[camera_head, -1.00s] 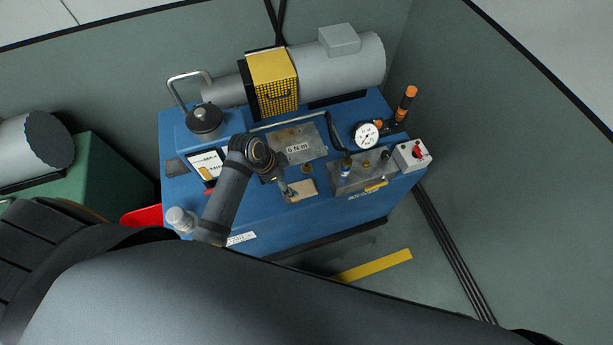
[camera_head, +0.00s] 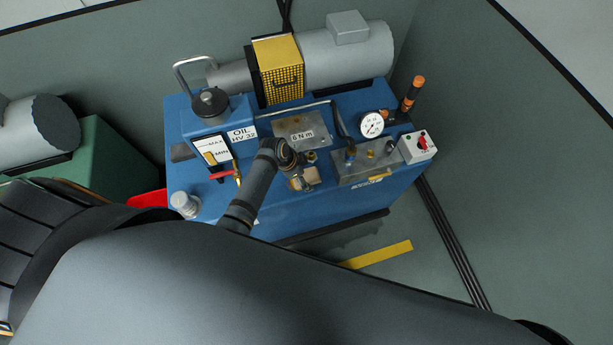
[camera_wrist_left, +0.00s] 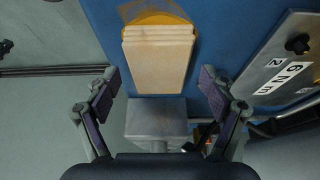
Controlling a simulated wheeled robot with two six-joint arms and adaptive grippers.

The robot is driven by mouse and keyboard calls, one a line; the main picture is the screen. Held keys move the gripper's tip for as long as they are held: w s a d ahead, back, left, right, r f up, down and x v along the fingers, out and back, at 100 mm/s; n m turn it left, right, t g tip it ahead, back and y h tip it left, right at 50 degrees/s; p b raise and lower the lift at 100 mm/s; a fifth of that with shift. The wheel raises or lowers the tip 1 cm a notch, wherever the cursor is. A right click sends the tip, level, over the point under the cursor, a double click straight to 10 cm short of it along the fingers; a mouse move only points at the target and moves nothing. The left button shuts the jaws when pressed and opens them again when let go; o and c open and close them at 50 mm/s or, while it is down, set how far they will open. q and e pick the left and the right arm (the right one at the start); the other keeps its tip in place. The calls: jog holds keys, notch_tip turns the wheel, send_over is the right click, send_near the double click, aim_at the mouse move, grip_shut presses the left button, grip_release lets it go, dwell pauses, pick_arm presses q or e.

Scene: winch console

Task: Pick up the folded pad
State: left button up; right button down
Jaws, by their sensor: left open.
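The folded pad (camera_wrist_left: 158,58) is a beige, layered block in the left wrist view, lying on the blue console top over a yellow-orange patch. In the head view the pad (camera_head: 312,176) shows near the console's front edge, partly hidden by my left gripper (camera_head: 298,178). In the left wrist view my left gripper (camera_wrist_left: 160,78) is open, its two fingers apart on either side of the pad's near end. I see no contact with the pad. My right gripper is not in view.
A grey block (camera_wrist_left: 157,118) shows just below the pad in the wrist view. The "6 N m" plate (camera_head: 303,128) lies behind the pad. A valve block (camera_head: 368,163) and gauge (camera_head: 372,124) are at right; a red-handled valve (camera_head: 224,175) and oil tank (camera_head: 211,103) at left.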

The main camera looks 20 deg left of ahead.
pick_arm(q)
jog(key=shift+f, duration=0.2)
dwell(0.6)
jog(key=c, duration=1)
jog(key=shift+r, duration=0.1)
jog(key=shift+c, duration=0.2)
